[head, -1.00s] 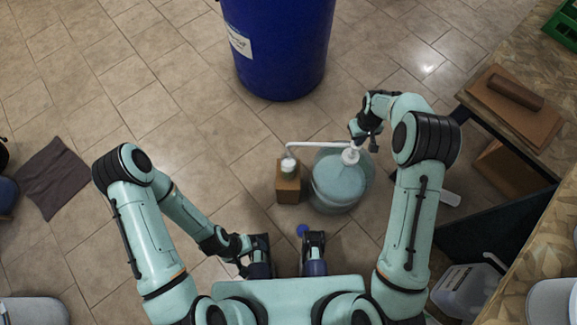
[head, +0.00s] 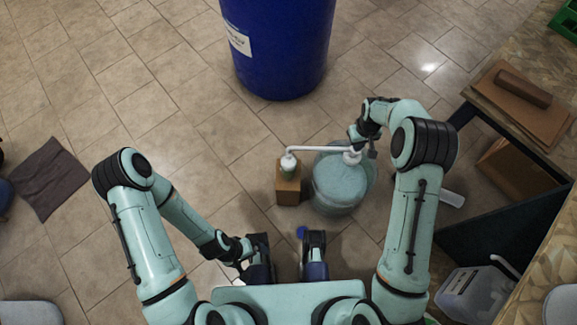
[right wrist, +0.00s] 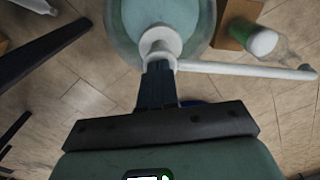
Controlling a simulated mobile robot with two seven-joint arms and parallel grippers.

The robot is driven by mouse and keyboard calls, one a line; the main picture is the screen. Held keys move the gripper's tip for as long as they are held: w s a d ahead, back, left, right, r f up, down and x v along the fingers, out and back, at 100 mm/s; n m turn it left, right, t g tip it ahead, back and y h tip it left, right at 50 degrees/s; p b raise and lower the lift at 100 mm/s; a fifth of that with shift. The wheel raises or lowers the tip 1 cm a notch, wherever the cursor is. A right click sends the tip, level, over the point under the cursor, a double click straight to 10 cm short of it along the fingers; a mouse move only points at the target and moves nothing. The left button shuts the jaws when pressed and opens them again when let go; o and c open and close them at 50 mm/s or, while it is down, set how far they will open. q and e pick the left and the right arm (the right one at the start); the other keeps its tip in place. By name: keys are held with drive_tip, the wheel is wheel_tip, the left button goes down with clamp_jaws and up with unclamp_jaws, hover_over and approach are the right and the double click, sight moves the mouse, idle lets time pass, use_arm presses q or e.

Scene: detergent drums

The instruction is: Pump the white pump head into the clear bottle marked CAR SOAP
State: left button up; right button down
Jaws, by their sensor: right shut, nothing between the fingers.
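The white pump head (head: 351,158) stands on a round, translucent drum (head: 340,190) of pale blue contents. Its long white spout runs left, ending over the small clear bottle (head: 288,168). The bottle stands on a brown block (head: 288,190); its lettering is not readable. My right gripper (head: 357,145) is shut, its fingertips at the top of the pump head, seemingly touching it. In the right wrist view the shut fingers (right wrist: 158,68) meet the pump head (right wrist: 160,42). My left gripper (head: 240,264) hangs low at the left, away from these things; its fingers are unclear.
A large blue barrel (head: 280,50) stands beyond the drum. Tiled floor at the left is mostly clear.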

drive_tip(key=shift+r+p, duration=0.6)
drive_tip(key=shift+r, duration=0.25)
drive_tip(key=shift+r+p, duration=1.2)
drive_tip(key=shift+r, duration=0.75)
drive_tip(key=shift+f, duration=0.25)
